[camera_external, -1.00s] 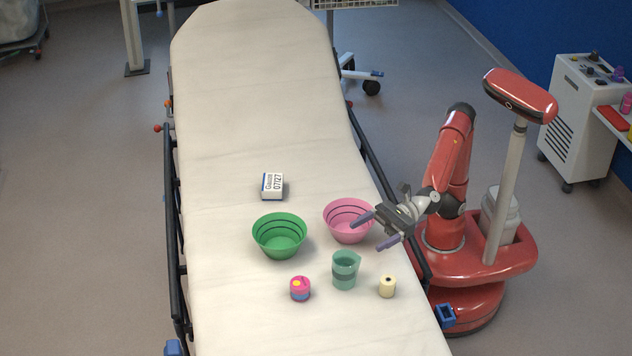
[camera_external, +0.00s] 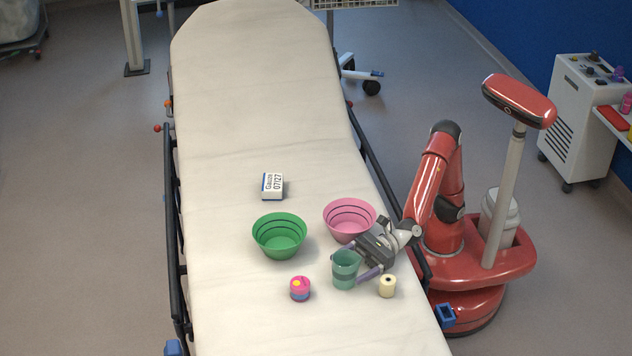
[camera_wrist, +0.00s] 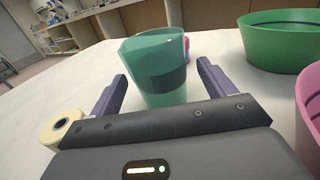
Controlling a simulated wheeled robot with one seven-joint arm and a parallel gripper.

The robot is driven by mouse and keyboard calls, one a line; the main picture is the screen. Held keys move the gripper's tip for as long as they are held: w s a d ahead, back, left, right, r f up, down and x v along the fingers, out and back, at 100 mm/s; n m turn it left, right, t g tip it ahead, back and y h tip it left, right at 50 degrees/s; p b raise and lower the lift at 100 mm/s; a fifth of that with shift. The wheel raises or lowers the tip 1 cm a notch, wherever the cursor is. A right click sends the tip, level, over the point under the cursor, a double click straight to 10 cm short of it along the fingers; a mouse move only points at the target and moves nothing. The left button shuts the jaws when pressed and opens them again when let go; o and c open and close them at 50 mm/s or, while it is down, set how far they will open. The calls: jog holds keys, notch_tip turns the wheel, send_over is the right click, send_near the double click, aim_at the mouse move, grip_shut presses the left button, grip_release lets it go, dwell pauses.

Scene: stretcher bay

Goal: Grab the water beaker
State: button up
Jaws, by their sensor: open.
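The water beaker (camera_external: 345,268) is a translucent green cup with a darker band, upright on the stretcher's white sheet. In the wrist view the beaker (camera_wrist: 155,65) stands between the two purple-grey fingers, near their tips. My gripper (camera_external: 358,264) is open and low over the sheet, its fingers on either side of the beaker. In the wrist view my gripper (camera_wrist: 160,80) shows nothing clamped. Whether a finger touches the beaker I cannot tell.
A cream roll (camera_external: 387,287) lies close to the near finger. A pink bowl (camera_external: 349,219) stands just behind the gripper. A green bowl (camera_external: 279,236), a pink-and-blue small round item (camera_external: 300,289) and a gauze box (camera_external: 272,186) are to the left. The sheet (camera_external: 250,120) is bare toward the head.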

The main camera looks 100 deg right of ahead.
jog(key=shift+w+a, duration=0.3)
jog(key=shift+w, duration=0.35)
jog(key=c, duration=1.1)
jog(key=shift+c, duration=0.2)
jog(key=shift+r, duration=0.2)
